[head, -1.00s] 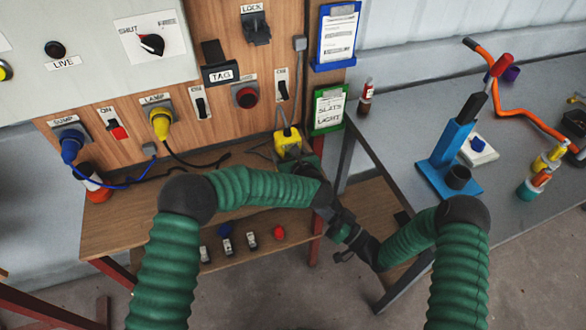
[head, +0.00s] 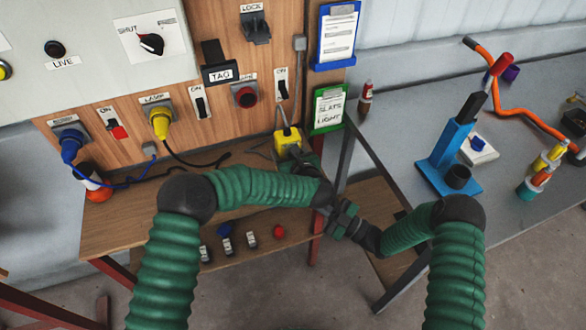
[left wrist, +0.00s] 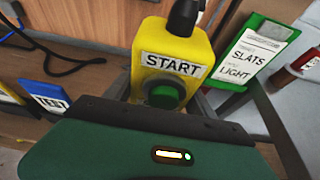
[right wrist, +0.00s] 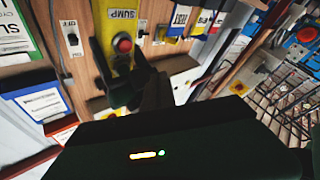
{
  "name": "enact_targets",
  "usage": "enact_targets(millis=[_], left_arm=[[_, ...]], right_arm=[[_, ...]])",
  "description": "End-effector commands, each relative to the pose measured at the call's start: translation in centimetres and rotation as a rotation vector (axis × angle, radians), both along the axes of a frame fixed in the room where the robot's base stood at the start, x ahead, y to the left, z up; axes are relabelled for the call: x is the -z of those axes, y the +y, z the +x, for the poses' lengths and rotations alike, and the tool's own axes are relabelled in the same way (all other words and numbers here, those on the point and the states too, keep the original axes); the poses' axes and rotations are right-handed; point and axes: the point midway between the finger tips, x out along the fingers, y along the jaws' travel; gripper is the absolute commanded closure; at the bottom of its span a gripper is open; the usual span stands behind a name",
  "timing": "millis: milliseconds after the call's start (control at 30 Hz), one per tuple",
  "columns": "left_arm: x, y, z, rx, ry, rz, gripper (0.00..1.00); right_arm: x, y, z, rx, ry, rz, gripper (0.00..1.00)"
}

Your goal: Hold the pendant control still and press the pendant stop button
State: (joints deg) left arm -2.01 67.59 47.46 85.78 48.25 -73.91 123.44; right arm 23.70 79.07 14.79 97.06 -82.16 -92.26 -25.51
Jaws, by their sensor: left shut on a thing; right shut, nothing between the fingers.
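The yellow pendant control (head: 287,140) hangs on its cable in front of the wooden panel. In the left wrist view the pendant (left wrist: 185,45) shows a START label and a green button (left wrist: 164,95). My left gripper (head: 296,158) is shut on the pendant, one finger on each side. In the right wrist view the yellow pendant (right wrist: 101,55) carries a red button (right wrist: 123,43). My right gripper (right wrist: 148,72) is shut and empty, its tips close to the red button; whether they touch is not clear. In the head view my right gripper (head: 326,205) is just below and right of my left gripper.
A green SLATS LIGHT clipboard (head: 329,108) hangs right of the pendant. A wooden shelf (head: 120,215) lies below the panel. A grey bench (head: 410,130) on the right holds a blue stand (head: 446,150) and bottles.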

Motion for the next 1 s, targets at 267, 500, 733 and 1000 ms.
enact_targets(millis=[267,500,733,1000], left_arm=[[0.0,0.0,0.0,0.001,0.0,0.0,1.0],[0.0,0.0,0.0,0.001,0.0,0.0,1.0],[0.0,-0.1,0.0,0.001,0.0,0.0,1.0],[0.0,-0.1,0.0,0.001,0.0,0.0,1.0]], right_arm=[[0.0,1.3,3.9,-0.001,-0.002,0.001,1.0],[0.0,2.1,6.3,-0.002,0.0,0.001,1.0],[0.0,2.2,6.7,-0.001,0.001,0.002,1.0],[0.0,2.2,6.7,-0.001,0.001,0.002,1.0]])
